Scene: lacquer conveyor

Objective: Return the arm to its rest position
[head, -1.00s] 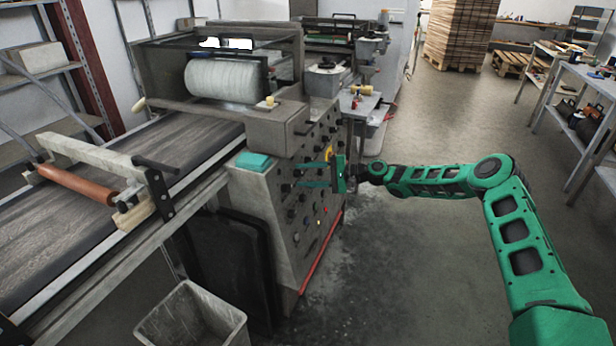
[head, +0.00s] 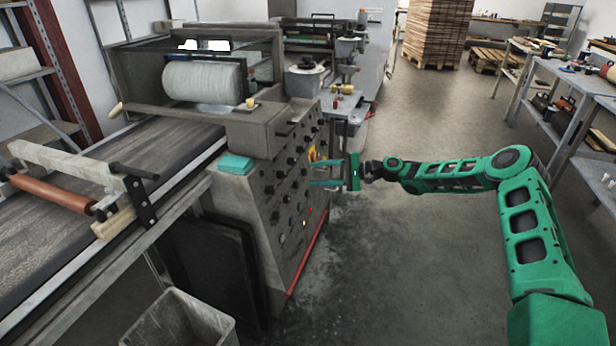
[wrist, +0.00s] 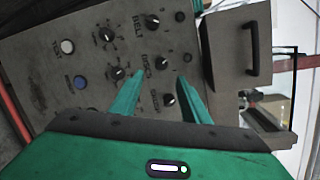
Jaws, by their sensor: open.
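My green arm reaches in from the lower right of the head view, bent at the elbow and stretched toward the machine. My gripper (head: 325,171) points left at the knob-covered control panel (head: 287,185) of the lacquer machine. In the wrist view, my gripper (wrist: 160,100) has its two green fingers spread apart with nothing between them. The same panel (wrist: 60,75) fills the left of that view, with black knobs, a blue button (wrist: 81,82) and a white button (wrist: 67,46). The fingertips are close to the panel; I cannot tell whether they touch it.
The conveyor belt (head: 60,210) with a red-brown roller (head: 50,192) lies at left. A grey bin (head: 180,325) stands below it. A workbench (head: 570,90) is at right, and stacked boards (head: 437,30) stand at the back. The floor (head: 440,240) between machine and bench is clear.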

